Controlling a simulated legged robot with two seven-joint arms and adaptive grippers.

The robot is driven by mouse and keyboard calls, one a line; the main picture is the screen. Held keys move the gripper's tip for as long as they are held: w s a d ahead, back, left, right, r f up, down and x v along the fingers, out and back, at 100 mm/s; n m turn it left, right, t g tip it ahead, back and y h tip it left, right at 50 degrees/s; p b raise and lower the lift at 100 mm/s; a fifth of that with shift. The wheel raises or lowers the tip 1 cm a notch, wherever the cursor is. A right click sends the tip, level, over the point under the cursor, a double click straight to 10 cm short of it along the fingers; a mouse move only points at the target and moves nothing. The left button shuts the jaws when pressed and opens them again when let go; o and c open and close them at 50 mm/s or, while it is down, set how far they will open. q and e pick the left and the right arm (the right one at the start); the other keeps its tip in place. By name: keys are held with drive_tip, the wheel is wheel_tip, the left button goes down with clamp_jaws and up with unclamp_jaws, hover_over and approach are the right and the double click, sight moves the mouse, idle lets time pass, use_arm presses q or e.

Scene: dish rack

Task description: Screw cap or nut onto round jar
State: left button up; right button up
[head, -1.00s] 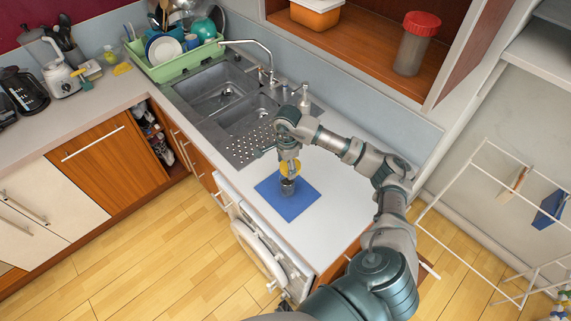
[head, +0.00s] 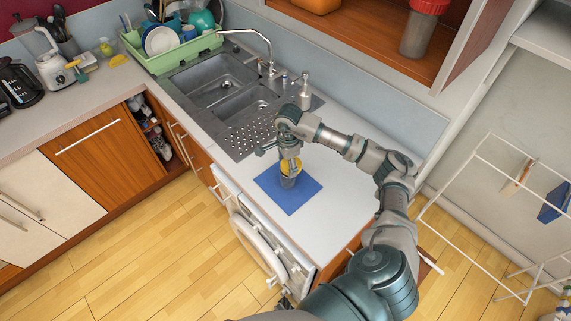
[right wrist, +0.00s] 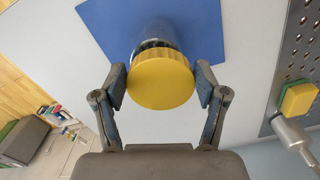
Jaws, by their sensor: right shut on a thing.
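A round jar (head: 288,183), grey and clear, stands upright on a blue mat (head: 291,206) on the white counter. My right gripper (head: 290,166) is above it, shut on a yellow round cap (head: 291,163). In the right wrist view, the cap (right wrist: 161,79) lies between the two fingers, and the jar (right wrist: 154,31) shows behind it with its dark rim in sight. The cap is over the jar's mouth; whether it touches the threads I cannot tell. My left gripper is out of view.
The steel sink (head: 215,82) with its perforated drainer lies left of the mat, with a soap dispenser (head: 304,92) behind. A green dish rack (head: 173,57) stands further back. An open shelf (head: 385,45) hangs above. The counter right of the mat is clear.

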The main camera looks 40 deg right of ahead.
drive_tip(key=shift+a, duration=0.2)
drive_tip(key=shift+a+r, duration=0.2)
drive_tip(key=shift+a, duration=0.4)
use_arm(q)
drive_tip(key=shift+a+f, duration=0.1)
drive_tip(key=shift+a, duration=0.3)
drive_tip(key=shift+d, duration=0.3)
use_arm(e)
drive_tip(key=shift+d+f, duration=0.1)
drive_tip(key=shift+d, duration=0.15)
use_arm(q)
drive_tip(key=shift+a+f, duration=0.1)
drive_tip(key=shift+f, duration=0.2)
use_arm(e)
drive_tip(key=shift+a+f, duration=0.3)
drive_tip(key=shift+f, duration=0.05)
drive_tip(key=shift+d+r, duration=0.3)
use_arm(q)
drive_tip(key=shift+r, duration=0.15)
